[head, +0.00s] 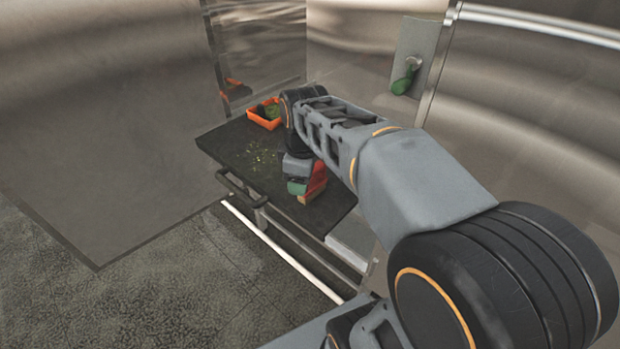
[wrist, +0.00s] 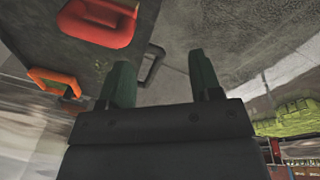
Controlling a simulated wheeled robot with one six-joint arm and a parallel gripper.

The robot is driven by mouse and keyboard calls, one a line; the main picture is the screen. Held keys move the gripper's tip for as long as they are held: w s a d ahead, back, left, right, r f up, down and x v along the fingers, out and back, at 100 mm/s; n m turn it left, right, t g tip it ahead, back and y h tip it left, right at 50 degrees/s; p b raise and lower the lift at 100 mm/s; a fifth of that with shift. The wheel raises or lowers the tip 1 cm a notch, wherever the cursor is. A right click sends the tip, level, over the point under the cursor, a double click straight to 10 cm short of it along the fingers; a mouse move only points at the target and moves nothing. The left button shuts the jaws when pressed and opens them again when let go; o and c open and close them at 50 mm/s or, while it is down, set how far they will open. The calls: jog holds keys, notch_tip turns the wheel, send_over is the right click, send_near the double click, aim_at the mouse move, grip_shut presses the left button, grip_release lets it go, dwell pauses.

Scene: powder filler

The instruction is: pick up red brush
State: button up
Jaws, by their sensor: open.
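The red brush (head: 318,181) is on the near right part of the dark table, partly hidden by my gripper; a tan lower edge shows below its red body. In the wrist view a red body with a slot-like opening, seemingly the brush (wrist: 108,35), lies at the upper left, beyond the left finger. My gripper (head: 297,187) is beside the brush in the head view, with one green finger showing. In the wrist view its two green fingers (wrist: 162,75) are spread wide with nothing between them. I cannot tell if a finger touches the brush.
The dark table (head: 232,150) has green crumbs scattered in its middle. An orange tray (head: 257,121) holding something green stands at its far end. Metal walls stand behind, with a green handle (head: 402,83) at right. A dark rail (head: 240,190) runs along the table's front edge.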

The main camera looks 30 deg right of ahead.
jog(key=w+d+r+n+g+p, duration=0.15)
jog(key=w+d+r+n, duration=0.25)
jog(key=w+d+n, duration=0.55)
jog(key=n, duration=0.3)
send_over(312, 181)
jog(key=w, duration=0.2)
jog(key=shift+m+g, duration=0.25)
jog(key=f, duration=0.4)
jog(key=d+f, duration=0.1)
jog(key=f, duration=0.1)
jog(key=shift+s+f+b, duration=0.15)
jog(key=shift+f+b, duration=0.2)
jog(key=shift+f, duration=3.4)
jog(key=c, duration=1)
